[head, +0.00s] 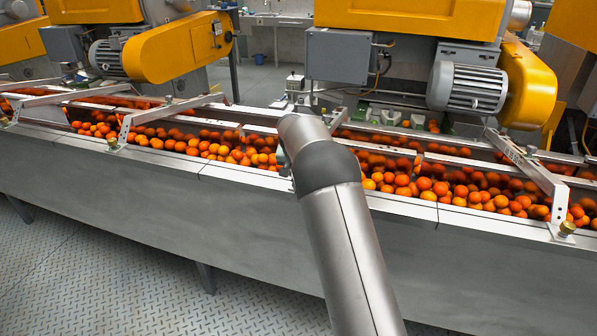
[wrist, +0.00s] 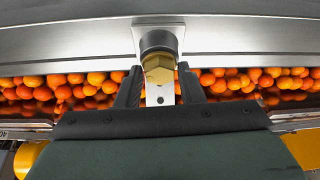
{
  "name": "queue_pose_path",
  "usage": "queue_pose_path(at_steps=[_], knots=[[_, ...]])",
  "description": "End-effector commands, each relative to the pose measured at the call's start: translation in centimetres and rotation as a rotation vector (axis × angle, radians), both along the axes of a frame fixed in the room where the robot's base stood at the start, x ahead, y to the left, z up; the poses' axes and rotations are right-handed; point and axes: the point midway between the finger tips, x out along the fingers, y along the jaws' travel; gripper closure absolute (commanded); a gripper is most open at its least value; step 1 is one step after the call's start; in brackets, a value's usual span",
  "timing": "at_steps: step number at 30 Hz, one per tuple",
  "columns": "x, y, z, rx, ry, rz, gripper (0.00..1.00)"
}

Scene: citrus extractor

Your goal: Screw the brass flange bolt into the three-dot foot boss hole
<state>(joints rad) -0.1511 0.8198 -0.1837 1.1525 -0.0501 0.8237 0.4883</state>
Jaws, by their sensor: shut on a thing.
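The brass flange bolt (wrist: 158,69) shows in the wrist view as a hex head between the fingertips of my gripper (wrist: 160,73). The gripper is shut on it. Directly above the bolt in the picture is a dark round boss (wrist: 157,41) on a bright metal plate (wrist: 178,29). The bolt head lines up with the boss and overlaps its lower edge; I cannot tell whether or how far the shank is inside. No dot marks are readable.
A trough of oranges (head: 231,147) runs across the head view, with a metal front wall (head: 150,185). Slanted brackets with brass bolts at their feet stand left (head: 113,145) and right (head: 567,227). Yellow machines with motors (head: 468,88) stand behind. The floor in front is clear.

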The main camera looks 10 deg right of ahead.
Motion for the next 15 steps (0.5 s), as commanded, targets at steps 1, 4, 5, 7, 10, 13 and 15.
queue_pose_path(at_steps=[1, 4, 5, 7, 10, 13, 15], knots=[[-0.01, 0.1, 0.0, -0.001, 0.002, -0.017, 0.78], [0.05, 0.22, 0.11, -0.002, 0.001, -0.098, 0.78], [0.05, 0.18, 0.06, -0.002, 0.002, -0.12, 0.78], [0.02, 0.17, -0.02, -0.002, 0.002, -0.146, 0.78], [0.01, 0.14, -0.07, 0.0, 0.001, -0.148, 0.78], [0.01, 0.15, -0.06, 0.0, 0.001, -0.148, 0.78], [0.06, 0.25, 0.06, -0.001, 0.002, -0.181, 0.78]])
